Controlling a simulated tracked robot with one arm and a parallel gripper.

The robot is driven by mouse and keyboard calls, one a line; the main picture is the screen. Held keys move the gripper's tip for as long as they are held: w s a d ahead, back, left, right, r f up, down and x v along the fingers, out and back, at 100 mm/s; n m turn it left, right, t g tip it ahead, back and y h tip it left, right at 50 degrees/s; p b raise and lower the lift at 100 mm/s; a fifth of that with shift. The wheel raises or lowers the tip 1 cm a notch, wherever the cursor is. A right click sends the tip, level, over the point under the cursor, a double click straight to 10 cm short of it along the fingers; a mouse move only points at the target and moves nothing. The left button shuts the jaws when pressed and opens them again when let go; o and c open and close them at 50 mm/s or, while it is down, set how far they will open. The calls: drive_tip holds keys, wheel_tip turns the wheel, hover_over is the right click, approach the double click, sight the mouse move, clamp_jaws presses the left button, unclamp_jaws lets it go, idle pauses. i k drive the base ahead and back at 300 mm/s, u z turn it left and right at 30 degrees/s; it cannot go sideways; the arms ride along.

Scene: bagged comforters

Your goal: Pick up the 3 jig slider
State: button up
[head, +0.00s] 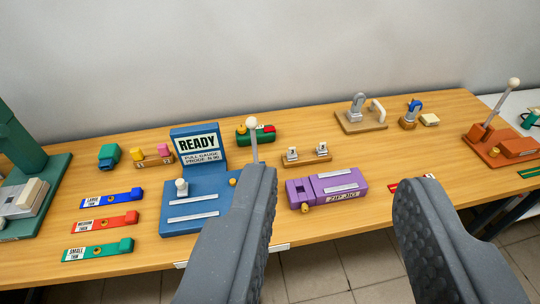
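A purple zip jig (311,190) lies on the wooden table, with pale strips on top and a "ZIP JIG" label on its front. Behind it, a small wooden strip (307,159) bears two small silver pieces, a left one (292,153) and a right one (322,149). They look like sliders, but their markings are too small to read, so I cannot tell which is the 3. My gripper (337,178) is open and empty. Its two grey fingers are wide apart in the foreground, with the purple jig showing between them. The left finger hides part of the blue gauge.
A blue pull gauge (200,190) reading "READY" stands left of the jig, with a ball-topped lever. Blue, red and green bars (104,221) lie farther left. A wooden base (361,123) with metal hooks and an orange lever device (502,147) are to the right. A wall stands behind.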

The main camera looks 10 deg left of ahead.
sight(291, 154)
drive_tip(key=u, duration=0.1)
drive_tip(key=i, duration=1)
drive_tip(key=z, duration=0.1)
